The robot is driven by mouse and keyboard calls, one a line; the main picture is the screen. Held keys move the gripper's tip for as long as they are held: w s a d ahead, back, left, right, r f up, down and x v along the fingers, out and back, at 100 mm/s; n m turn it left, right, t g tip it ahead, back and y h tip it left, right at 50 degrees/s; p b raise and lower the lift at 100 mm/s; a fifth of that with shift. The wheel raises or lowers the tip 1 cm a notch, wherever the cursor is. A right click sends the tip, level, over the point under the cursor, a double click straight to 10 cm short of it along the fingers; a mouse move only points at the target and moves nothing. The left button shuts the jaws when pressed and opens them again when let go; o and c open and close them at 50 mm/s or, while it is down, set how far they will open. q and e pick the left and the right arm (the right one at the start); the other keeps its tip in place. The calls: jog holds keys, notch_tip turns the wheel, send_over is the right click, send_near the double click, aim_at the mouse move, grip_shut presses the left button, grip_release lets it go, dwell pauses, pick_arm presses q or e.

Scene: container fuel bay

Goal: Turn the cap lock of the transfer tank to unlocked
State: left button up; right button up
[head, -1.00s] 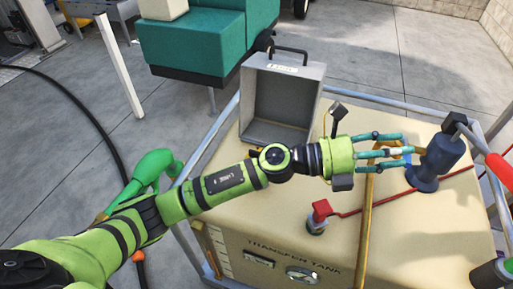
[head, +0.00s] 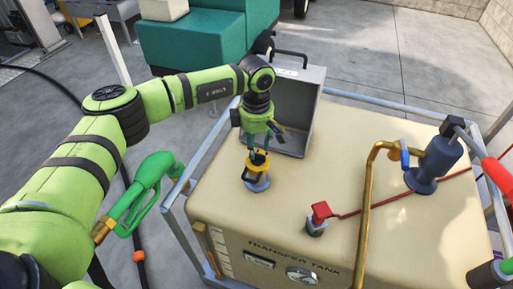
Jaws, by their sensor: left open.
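The cream transfer tank (head: 320,190) fills the lower right of the head view, with its name on the front face. A yellow and black cap (head: 257,163) sits on a grey-blue round neck (head: 257,182) on the tank's top left. My left gripper (head: 260,146) points down right over the cap, fingers open around or just above its top. Fingers and cap overlap in the picture, so I cannot tell whether they touch. The lock's setting is too small to read. My right gripper is not in view.
An open grey box (head: 290,95) stands close behind the gripper. A brass pipe (head: 367,200), blue pump (head: 437,160) and red valve handle (head: 321,211) rise on the tank's right half. A green nozzle (head: 150,185) hangs at left. Metal rails (head: 200,160) edge the tank.

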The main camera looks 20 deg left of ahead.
aim_at(257, 158)
pick_arm(q)
jog(key=shift+f+p, duration=0.3)
jog(key=shift+f, duration=1.2)
grip_shut()
